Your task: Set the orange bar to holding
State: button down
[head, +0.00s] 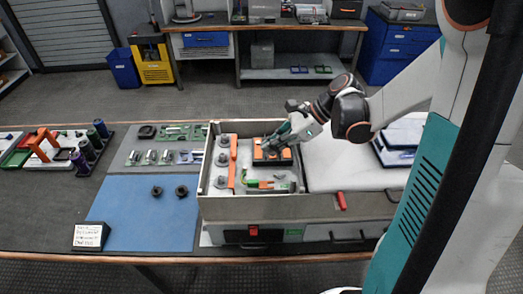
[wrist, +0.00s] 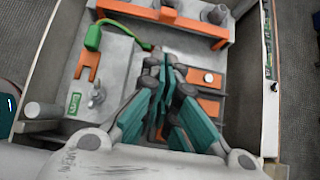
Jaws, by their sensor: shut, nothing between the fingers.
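A long orange bar (head: 233,161) lies along a row of dark round posts inside a grey open case (head: 252,207). In the wrist view the orange bar (wrist: 165,14) crosses the top of the picture. My gripper (head: 271,146) is down inside the case, right of that bar, over a dark block with orange pieces (head: 285,154). In the wrist view my gripper (wrist: 172,82) has its teal fingers together and empty, beside orange plates (wrist: 206,78). The fingers hide part of this block, and I cannot tell whether they touch it. The fingers are apart from the long bar.
A green cable (wrist: 92,38) runs near an orange bracket (wrist: 88,65) in the case. The case walls stand around my gripper. A blue mat (head: 145,215) with two dark knobs lies to the left. A red-handled part (head: 343,201) is on the right.

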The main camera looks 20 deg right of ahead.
jog(key=p+v, duration=0.1)
jog(key=v, duration=0.5)
jog(key=shift+a, duration=0.1)
dwell(0.3)
